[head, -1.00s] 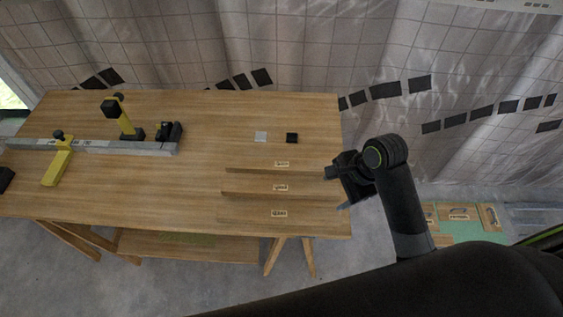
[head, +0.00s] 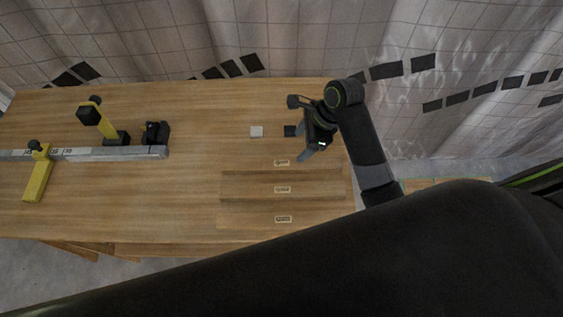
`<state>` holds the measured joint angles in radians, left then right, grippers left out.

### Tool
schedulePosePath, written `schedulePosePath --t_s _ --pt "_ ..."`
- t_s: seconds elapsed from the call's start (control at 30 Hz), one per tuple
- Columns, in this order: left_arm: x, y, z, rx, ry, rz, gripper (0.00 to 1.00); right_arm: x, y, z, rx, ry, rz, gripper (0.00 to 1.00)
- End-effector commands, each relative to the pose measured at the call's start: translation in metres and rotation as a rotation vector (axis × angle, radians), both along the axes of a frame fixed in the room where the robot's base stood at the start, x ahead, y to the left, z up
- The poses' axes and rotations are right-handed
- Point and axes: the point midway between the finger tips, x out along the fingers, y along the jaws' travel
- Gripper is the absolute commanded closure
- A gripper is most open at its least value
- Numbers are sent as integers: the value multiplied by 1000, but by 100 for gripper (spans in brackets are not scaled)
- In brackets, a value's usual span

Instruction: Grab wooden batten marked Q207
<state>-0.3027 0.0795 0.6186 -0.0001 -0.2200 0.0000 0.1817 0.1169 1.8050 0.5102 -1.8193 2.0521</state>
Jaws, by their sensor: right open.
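Several wooden battens lie side by side on the wooden table (head: 200,105), nearly the same colour as its top. I make out a far batten (head: 255,164), a middle batten (head: 250,190) and a near batten (head: 248,220). Each carries a small pale label, but the print is too small to read, so I cannot tell which is Q207. My right gripper (head: 299,129) is open and empty, above the table's right side, just beyond the far batten in the picture. My left gripper is not in view.
A grey rail (head: 110,153) with a yellow stop (head: 38,178) and a yellow-black clamp (head: 97,118) occupies the left. The table middle is clear.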

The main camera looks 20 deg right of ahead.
Motion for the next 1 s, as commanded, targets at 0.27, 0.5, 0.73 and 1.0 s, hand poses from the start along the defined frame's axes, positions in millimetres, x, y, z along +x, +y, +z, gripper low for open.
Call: schedulePosePath --t_s 0.27,0.5,0.73,1.0 --pt "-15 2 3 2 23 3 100 6 20 -48 1 1 0 34" --pt "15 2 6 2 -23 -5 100 8 25 -62 0 -1 1 34" --pt "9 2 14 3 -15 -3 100 8 37 -84 0 3 1 34" --pt "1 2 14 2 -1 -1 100 11 45 -107 -2 -1 1 34"
